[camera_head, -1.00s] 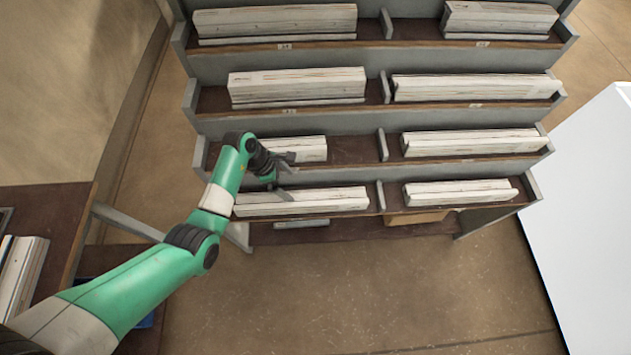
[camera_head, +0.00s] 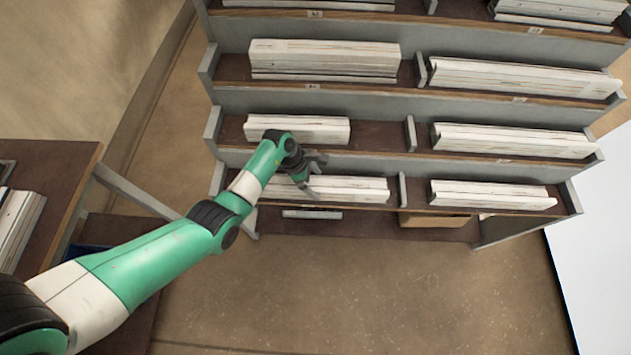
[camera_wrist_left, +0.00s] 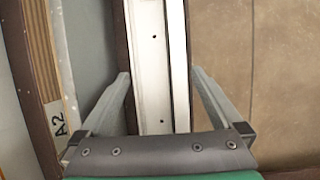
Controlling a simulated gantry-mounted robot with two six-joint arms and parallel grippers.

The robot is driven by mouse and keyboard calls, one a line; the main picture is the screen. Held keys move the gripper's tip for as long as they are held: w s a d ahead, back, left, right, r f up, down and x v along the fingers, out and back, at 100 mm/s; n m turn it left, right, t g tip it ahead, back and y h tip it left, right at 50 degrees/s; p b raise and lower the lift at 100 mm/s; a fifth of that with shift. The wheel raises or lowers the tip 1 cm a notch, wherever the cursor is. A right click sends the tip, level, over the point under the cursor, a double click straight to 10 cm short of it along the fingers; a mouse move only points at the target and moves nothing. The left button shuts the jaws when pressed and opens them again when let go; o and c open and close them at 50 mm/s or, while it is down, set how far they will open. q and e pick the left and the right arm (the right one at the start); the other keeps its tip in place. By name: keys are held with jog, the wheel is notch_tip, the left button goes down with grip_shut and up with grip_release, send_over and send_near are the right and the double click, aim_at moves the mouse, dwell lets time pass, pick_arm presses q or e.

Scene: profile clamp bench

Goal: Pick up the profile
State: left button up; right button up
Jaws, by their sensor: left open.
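White profiles (camera_head: 345,190) lie in a stack in the lower left compartment of the shelf rack. My left gripper (camera_head: 314,174) is at this stack, above its left part, and hides some of it. In the left wrist view a pale profile (camera_wrist_left: 153,60) with small dark holes runs lengthwise between the two fingers of my left gripper (camera_wrist_left: 160,95). The fingers are open, with gaps on both sides of the profile. My right gripper is not in view.
More profile stacks lie in the other compartments, such as the one above (camera_head: 297,128). Grey dividers (camera_head: 403,189) separate the compartments. An A2 label (camera_wrist_left: 60,124) sits on the rack edge. A dark table (camera_head: 50,165) with profiles stands at left. Floor in front is clear.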

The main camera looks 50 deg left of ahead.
pick_arm(q)
jog(key=shift+w+f, duration=0.1)
jog(key=shift+f, duration=0.05)
jog(key=shift+c, duration=0.2)
grip_shut()
dwell(0.3)
jog(key=shift+r+p, duration=0.5)
jog(key=shift+r, duration=0.05)
jog(key=r+p, duration=0.2)
jog(key=s+r+p, duration=0.1)
jog(key=r+p, duration=0.1)
jog(key=shift+d+r, duration=0.15)
jog(key=shift+r, duration=0.2)
jog(key=s+d+r+p, duration=0.3)
jog(key=s+r+p, duration=0.45)
jog(key=s, duration=0.55)
notch_tip(320, 180, up, 31)
jog(key=p, duration=3.2)
jog(key=shift+w+r, duration=0.2)
jog(key=shift+w, duration=0.05)
